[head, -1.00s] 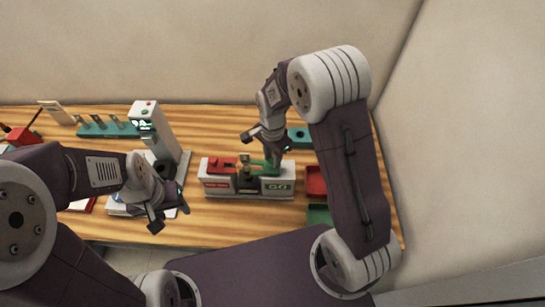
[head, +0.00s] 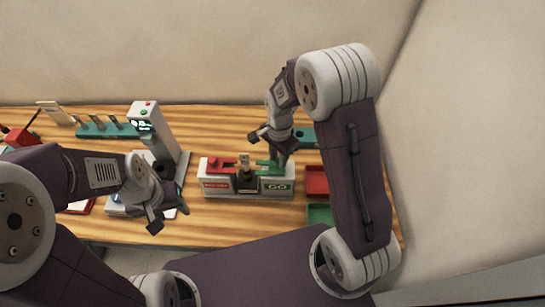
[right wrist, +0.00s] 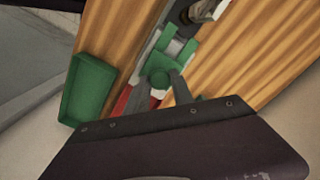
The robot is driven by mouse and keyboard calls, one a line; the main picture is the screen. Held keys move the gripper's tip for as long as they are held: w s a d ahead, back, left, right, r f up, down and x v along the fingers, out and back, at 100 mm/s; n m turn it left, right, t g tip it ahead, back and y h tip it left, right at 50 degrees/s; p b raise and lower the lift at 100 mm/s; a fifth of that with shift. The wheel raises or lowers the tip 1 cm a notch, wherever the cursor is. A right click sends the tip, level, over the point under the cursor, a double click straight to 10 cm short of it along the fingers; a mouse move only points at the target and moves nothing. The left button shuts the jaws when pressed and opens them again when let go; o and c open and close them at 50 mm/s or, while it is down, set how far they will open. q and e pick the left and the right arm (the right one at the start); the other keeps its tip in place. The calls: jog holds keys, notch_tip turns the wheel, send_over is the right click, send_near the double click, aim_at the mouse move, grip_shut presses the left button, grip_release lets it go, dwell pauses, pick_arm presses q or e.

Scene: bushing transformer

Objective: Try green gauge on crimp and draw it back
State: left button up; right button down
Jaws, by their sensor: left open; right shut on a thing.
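The green gauge (head: 269,163) is at the GO end of a grey stand (head: 217,193). My right gripper (head: 279,152) is shut on it; in the right wrist view the fingers (right wrist: 160,92) close on its green knob (right wrist: 158,66), with the forked part (right wrist: 180,45) beyond. The crimp (head: 244,161) stands upright in the middle of the stand, left of the gauge. The gauge's fork appears apart from it, with a small gap. My left gripper (head: 168,212) is open and empty at the left, over the table's front part.
A red gauge (head: 221,164) sits on the stand's left end. A red tray (head: 317,181) and a green tray (head: 320,215) lie at the right. A grey tower device (head: 155,130) and a teal rack (head: 103,130) stand at the left. Bare wood lies behind the stand.

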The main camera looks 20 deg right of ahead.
jog(key=c, duration=1.4)
grip_release()
jog(key=o, duration=0.3)
jog(key=shift+d, duration=0.15)
jog(key=shift+s+d, duration=0.1)
jog(key=shift+d, duration=0.05)
jog(key=shift+r, duration=0.25)
notch_tip(320, 180, up, 9)
jog(key=b, duration=0.2)
jog(key=shift+f, duration=0.15)
